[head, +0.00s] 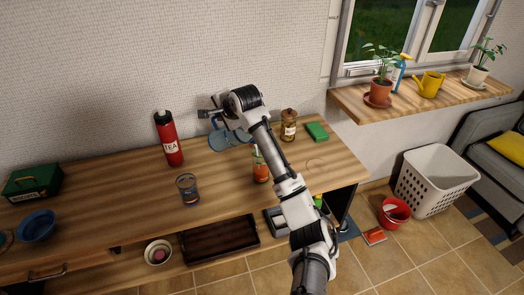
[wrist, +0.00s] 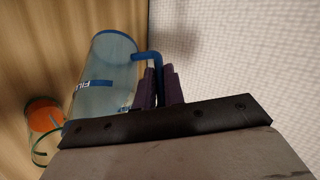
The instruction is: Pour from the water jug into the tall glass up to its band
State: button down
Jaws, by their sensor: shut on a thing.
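The water jug (wrist: 105,75) is clear bluish plastic with a blue rim, a blue handle (wrist: 150,58) and a blue label band, in the wrist view. My gripper (wrist: 160,88) is shut on its handle. A glass with a dark rim and a bluish band (head: 188,190) stands upright nearer the counter's front edge, left of my gripper. I cannot tell the jug's water level or whether it touches the counter.
An orange-filled glass (head: 260,167) stands beside my arm; it also shows in the wrist view (wrist: 45,115). A red tea flask (head: 168,140) stands left of my gripper. The left middle counter is clear.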

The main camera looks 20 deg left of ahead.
jog(key=shift+s+d+r+t+y+b, duration=0.15)
jog(key=shift+d+r+t+y+b, duration=0.45)
jog(key=shift+b, duration=1.1)
dwell(2.4)
